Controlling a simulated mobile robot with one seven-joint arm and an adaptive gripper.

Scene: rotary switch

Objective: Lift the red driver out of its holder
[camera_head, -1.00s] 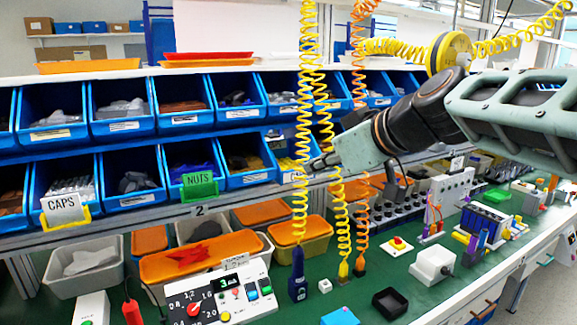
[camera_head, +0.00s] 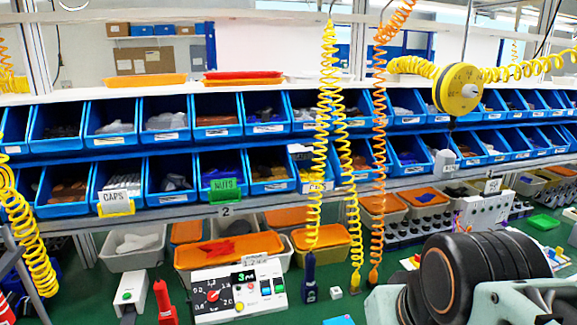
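A red upright tool with a narrow top, which looks like the red driver (camera_head: 166,304), stands at the bottom left of the head view, just left of the white control panel (camera_head: 238,291). The frame's bottom edge cuts it off, so I cannot see its lower end or a holder. My gripper's fingers are not in view. Only a black ribbed part and a grey-green part of my arm show at the bottom right, well to the right of the red tool.
A white box with a green button (camera_head: 131,288) stands left of the red tool. A dark blue tool (camera_head: 309,280) hangs on a yellow coiled cord right of the panel. Rows of blue bins line the back.

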